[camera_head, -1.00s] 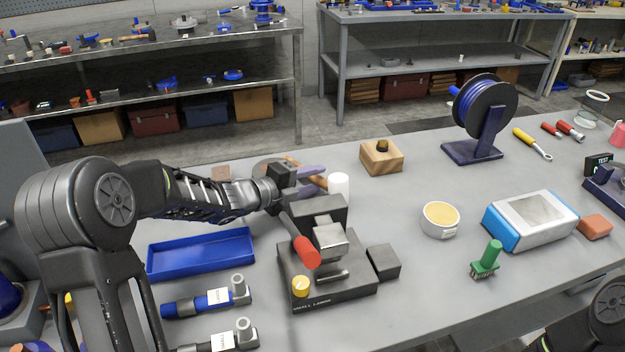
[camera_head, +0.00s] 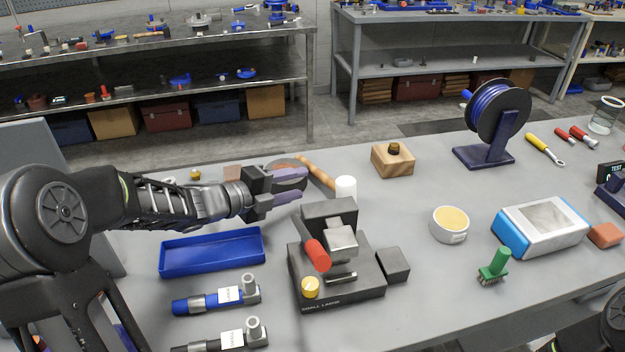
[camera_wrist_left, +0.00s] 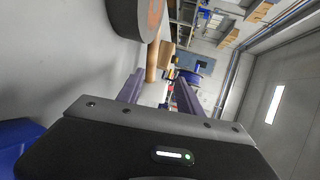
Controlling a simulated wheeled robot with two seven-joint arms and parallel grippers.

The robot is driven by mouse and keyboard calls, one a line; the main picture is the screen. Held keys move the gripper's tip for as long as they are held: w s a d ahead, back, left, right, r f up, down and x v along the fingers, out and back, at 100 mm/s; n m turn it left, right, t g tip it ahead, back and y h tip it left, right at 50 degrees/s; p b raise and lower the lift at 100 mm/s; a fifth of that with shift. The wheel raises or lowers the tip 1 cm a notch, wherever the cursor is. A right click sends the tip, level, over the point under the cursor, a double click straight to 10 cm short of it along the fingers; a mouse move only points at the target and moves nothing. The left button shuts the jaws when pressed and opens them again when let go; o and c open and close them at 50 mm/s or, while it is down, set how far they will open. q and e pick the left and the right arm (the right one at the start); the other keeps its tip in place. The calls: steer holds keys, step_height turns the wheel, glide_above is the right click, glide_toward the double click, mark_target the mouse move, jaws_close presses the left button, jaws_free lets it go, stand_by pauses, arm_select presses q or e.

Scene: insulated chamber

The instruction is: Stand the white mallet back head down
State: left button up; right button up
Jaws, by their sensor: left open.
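The white mallet shows as a white cylindrical head (camera_head: 346,188) behind the black press, with a wooden handle (camera_head: 317,172) running from near it toward the back left. The handle looks laid over, not upright; the join with the head is hard to make out. In the left wrist view the wooden handle (camera_wrist_left: 153,60) shows ahead, left of the fingers' centre line. My left gripper (camera_head: 294,197) is open and empty, left of the head and in front of the handle, apart from both. It also shows in the left wrist view (camera_wrist_left: 160,90). My right gripper is out of view.
A round grey piece with a brown top (camera_head: 290,171) sits just behind my left gripper. The black press with a red handle (camera_head: 340,270) stands in front of the mallet. A blue tray (camera_head: 212,252) lies left, a wooden block (camera_head: 392,160) right.

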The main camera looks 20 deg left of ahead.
arm_select(q)
steer(key=shift+v, duration=1.4)
steer(key=shift+s+f, duration=0.1)
